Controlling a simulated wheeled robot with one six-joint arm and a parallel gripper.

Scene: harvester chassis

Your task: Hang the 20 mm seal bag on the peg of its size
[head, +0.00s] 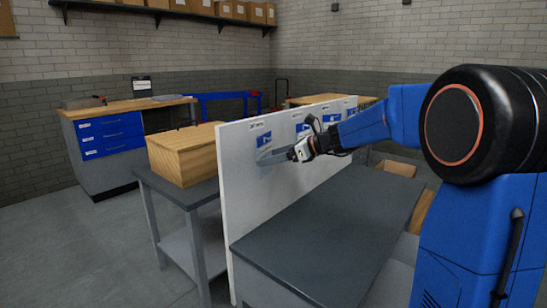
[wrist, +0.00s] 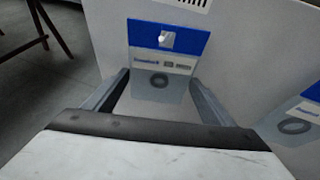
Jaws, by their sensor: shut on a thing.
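A seal bag (wrist: 160,97) shows between my fingers in the wrist view. It is clear, with a blue header card, a white printed strip and one dark ring inside. Its size print is too small to read. My gripper (wrist: 158,92) is shut on the bag, one finger along each side; in the head view my gripper (head: 286,157) is close to the board's left part. A pale peg end (wrist: 166,39) shows in front of the blue header. I cannot tell whether the bag's weight rests on it. The white peg board (head: 240,205) stands upright.
Another seal bag (wrist: 296,126) hangs to the right on the board. Several blue header cards show along the board in the head view. A grey table (head: 330,235) stands before the board, its top clear. A wooden box (head: 185,155) stands behind the board at left.

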